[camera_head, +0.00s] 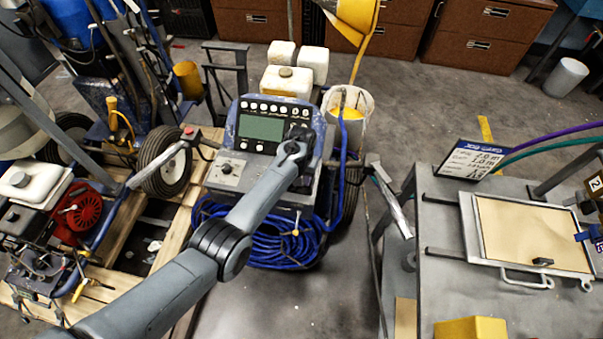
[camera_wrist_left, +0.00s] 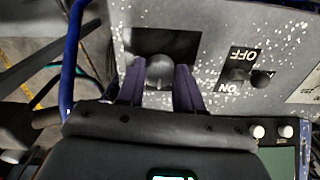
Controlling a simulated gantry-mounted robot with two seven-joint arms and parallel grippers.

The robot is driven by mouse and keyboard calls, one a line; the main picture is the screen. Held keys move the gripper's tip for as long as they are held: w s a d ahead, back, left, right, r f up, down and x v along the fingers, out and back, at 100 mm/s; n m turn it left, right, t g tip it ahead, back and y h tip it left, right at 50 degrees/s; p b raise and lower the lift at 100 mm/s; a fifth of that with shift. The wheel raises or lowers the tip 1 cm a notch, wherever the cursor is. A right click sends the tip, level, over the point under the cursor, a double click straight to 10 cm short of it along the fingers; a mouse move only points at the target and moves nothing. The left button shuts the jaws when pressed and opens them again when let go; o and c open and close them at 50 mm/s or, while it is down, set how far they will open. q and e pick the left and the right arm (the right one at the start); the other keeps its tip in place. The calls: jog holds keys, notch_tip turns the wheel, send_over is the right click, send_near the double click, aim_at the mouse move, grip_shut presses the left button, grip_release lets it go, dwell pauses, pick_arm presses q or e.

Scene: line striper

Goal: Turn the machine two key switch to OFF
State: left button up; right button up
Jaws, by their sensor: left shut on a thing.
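The line striper's control console (camera_head: 232,128) stands in the middle of the head view, with a green screen and rows of buttons. My left gripper (camera_head: 293,150) reaches its right side. In the left wrist view my left gripper's two dark fingers (camera_wrist_left: 160,85) are shut on a rounded grey knob (camera_wrist_left: 160,70) below a black patch on the speckled panel. I cannot tell whether this knob is the key switch. A small dark switch (camera_wrist_left: 238,74) sits to its right, between upside-down OFF and ON labels, apart from the fingers. My right gripper is out of view.
A blue hose coil (camera_head: 265,235) hangs below the console. A bucket (camera_head: 350,105) stands behind it to the right. A grey bench (camera_head: 470,275) with a framed board is at right. Another machine with a red engine (camera_head: 82,212) is at left.

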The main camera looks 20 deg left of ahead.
pick_arm(q)
jog(key=n, duration=0.2)
jog(key=shift+n+p, duration=0.35)
jog(key=shift+n, duration=1.55)
jog(key=shift+f, duration=0.1)
jog(key=o, duration=1)
jog(key=shift+o, duration=0.2)
